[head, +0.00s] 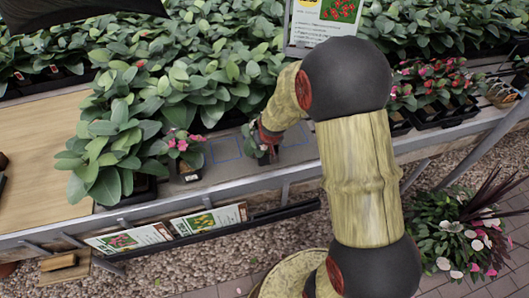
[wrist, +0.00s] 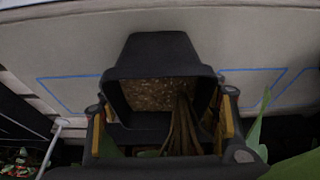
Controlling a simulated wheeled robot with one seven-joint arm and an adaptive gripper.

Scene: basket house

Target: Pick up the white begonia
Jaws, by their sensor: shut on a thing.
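My gripper (wrist: 166,120) is shut on a black plant pot (wrist: 158,48), with a finger on each side. The wrist view shows brown soil and stems in the pot, which looks tilted; most of the foliage is out of that view. In the head view my gripper (head: 268,140) is at the bench's front strip, with a small green plant (head: 250,136) at it. I cannot make out white blooms on this plant, so I cannot tell whether it is the white begonia. My arm hides part of the area. Whether the pot touches the bench is unclear.
Blue outlines mark the grey bench (head: 215,172). A pink-flowered pot (head: 184,150) stands left of my gripper. Leafy plants (head: 190,75) fill the back. Red-pink flowers (head: 437,85) stand right, a sign (head: 325,20) behind. White and pink flowers (head: 465,240) are low right.

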